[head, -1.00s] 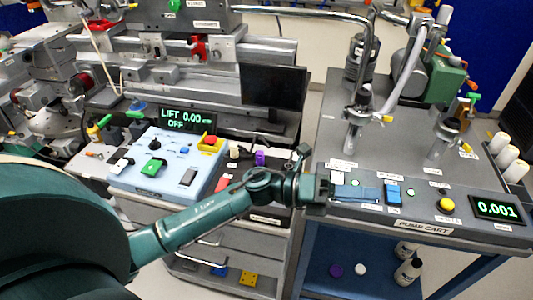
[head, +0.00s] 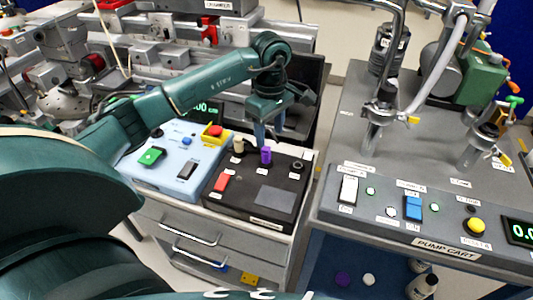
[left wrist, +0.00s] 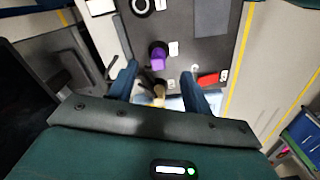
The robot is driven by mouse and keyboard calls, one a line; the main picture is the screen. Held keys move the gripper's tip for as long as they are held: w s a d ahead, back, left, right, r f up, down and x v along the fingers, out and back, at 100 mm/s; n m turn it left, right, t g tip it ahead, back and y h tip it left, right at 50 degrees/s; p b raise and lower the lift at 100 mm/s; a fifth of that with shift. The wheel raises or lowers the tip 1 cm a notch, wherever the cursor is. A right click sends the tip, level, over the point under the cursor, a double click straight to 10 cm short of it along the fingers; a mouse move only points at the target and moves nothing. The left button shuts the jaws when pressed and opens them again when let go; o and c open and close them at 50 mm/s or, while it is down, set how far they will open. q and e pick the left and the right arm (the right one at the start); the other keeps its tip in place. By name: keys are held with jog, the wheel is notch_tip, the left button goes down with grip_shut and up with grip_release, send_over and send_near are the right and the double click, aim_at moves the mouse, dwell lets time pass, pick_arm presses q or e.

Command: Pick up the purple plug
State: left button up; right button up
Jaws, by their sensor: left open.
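The purple plug (head: 266,157) stands upright on the black panel box (head: 262,214), between a beige plug and a dark round knob. My left gripper (head: 267,138) points down just above and behind the purple plug in the head view, with its fingers apart and nothing between them. In the left wrist view the purple plug (left wrist: 158,57) shows just beyond the open fingertips (left wrist: 160,72), roughly between their lines. I cannot tell whether either finger touches it. My right gripper is not in view.
The beige plug (head: 238,147) stands close to the left of the purple one, and the dark knob (head: 298,166) to its right. A red switch (head: 222,182) is nearer the front. A pale blue control box (head: 172,180) adjoins on the left. The pump cart (head: 440,246) stands on the right.

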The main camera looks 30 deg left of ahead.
aim_at(266, 148)
pick_arm(q)
jog(key=f, duration=0.4)
jog(key=a+f+p, duration=0.1)
jog(key=f, duration=0.1)
jog(key=shift+w+a+f, duration=0.1)
jog(key=shift+f, duration=0.6)
grip_shut()
